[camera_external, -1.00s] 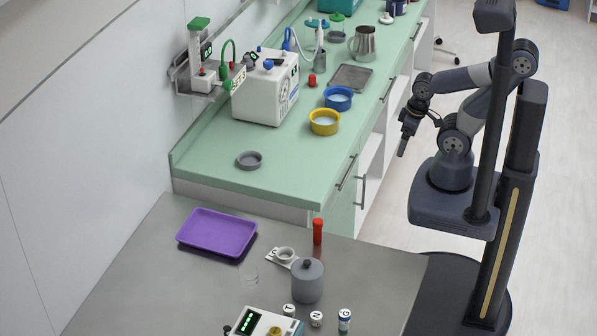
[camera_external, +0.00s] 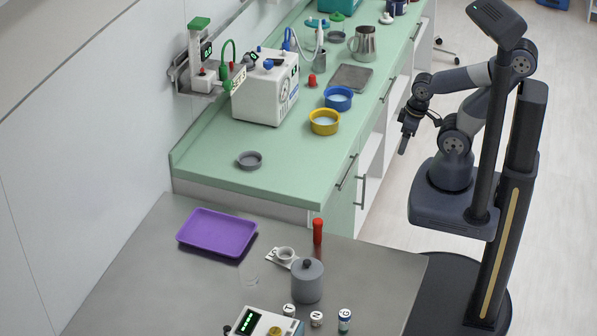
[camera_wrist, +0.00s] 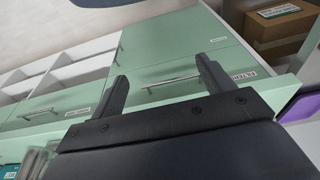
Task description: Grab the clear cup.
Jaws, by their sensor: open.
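A faint, see-through round shape, which looks like the clear cup (camera_external: 250,272), stands on the grey table just below the purple tray in the external view. Its outline is hard to make out. My gripper (camera_external: 403,146) hangs beside the green counter's right side, far to the upper right of the cup and apart from it. In the wrist view my gripper (camera_wrist: 162,74) has its two fingers spread with nothing between them, facing green cabinet fronts. A blurred glassy thing (camera_wrist: 36,162) shows at that view's lower left; I cannot tell what it is.
The grey table (camera_external: 140,265) also holds a purple tray (camera_external: 217,232), a grey lidded jar (camera_external: 307,281), a red tube (camera_external: 318,231), several small labelled vials and a device with a display (camera_external: 262,324). The green counter (camera_external: 215,165) adjoins it. Open floor lies around my base.

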